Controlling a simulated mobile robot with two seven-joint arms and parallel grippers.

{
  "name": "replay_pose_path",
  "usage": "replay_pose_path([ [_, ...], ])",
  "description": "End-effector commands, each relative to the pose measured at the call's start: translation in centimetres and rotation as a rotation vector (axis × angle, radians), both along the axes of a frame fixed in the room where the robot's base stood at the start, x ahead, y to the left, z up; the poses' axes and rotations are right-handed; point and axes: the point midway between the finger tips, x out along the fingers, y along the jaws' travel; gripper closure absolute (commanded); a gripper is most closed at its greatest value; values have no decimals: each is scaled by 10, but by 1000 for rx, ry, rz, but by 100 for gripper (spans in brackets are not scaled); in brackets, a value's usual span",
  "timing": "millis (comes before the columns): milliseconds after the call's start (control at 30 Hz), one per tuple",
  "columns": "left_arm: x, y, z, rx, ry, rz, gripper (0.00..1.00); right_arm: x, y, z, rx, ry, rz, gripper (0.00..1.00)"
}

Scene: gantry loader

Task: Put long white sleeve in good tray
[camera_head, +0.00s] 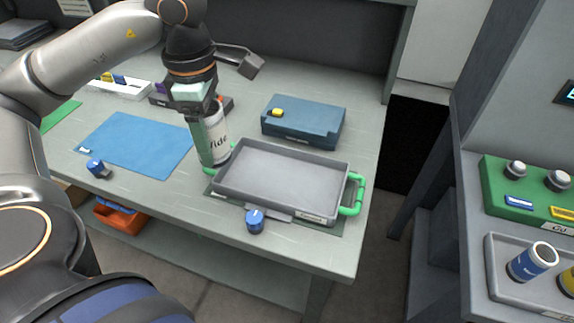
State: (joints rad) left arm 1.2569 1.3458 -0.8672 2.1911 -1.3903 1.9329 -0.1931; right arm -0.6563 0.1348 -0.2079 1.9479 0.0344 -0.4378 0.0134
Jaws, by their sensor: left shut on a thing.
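The long white sleeve (216,138) is an upright white cylinder with dark lettering. My left gripper (206,108) is shut on it from above. The sleeve's lower end is beside the back left corner of a grey tray, near its left green handle; I cannot tell whether it touches anything there. This shallow, empty tray (282,178) has green handles at both ends and lies on the workbench; its front label is too small to read. A second grey tray (496,272) at the right holds a blue-banded sleeve and a yellow one. My right gripper is not in view.
A blue case (303,121) stands behind the empty tray. A blue mat (137,144) lies to its left. Blue knobs (255,221) (97,168) are along the bench's front. A green block (528,195) with grey knobs stands at the right. A dark gap separates the benches.

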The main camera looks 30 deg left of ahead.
Motion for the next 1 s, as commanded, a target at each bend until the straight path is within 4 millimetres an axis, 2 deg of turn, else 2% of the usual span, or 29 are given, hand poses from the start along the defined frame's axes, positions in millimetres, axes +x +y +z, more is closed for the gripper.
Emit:
replay_pose_path([
  [300,60,-44,-30,-4,0,-4,100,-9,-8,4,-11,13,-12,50],
  [500,84,-59,-66,-2,0,-2,100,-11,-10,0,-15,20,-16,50],
  [767,96,-68,-84,-2,-1,-1,100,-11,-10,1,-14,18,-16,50],
  [1000,101,-70,-114,-1,1,0,100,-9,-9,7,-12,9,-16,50],
])
